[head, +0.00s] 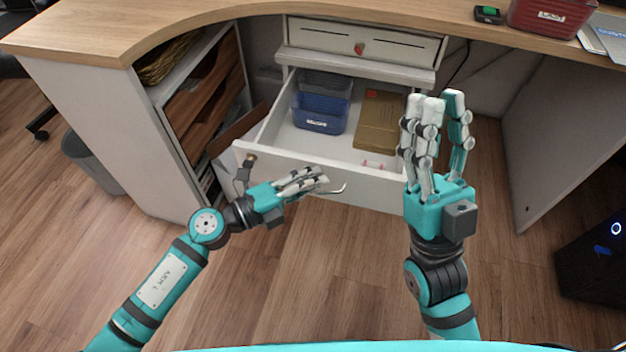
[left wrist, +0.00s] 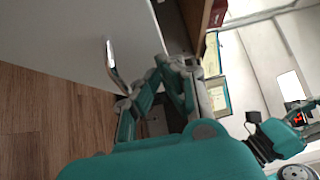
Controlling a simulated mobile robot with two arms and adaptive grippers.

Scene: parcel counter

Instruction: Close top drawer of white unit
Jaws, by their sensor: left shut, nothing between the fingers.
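The white unit (head: 436,76) stands under the counter, with a wide drawer (head: 374,192) pulled out. A metal handle (head: 338,189) sticks out from the drawer's front. My left gripper (head: 320,180) is shut and empty, just in front of the drawer front, with its fingertips close to the handle; I cannot tell whether they touch. In the left wrist view the fingers (left wrist: 172,88) are beside the white drawer front (left wrist: 75,35) and its handle (left wrist: 112,66). My right gripper (head: 441,100) is open and empty, fingers up, and hides the drawer's right front corner.
A shut narrow drawer (head: 319,36) is above. An open-sided cabinet (head: 205,95) stands left. Floor in front is clear.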

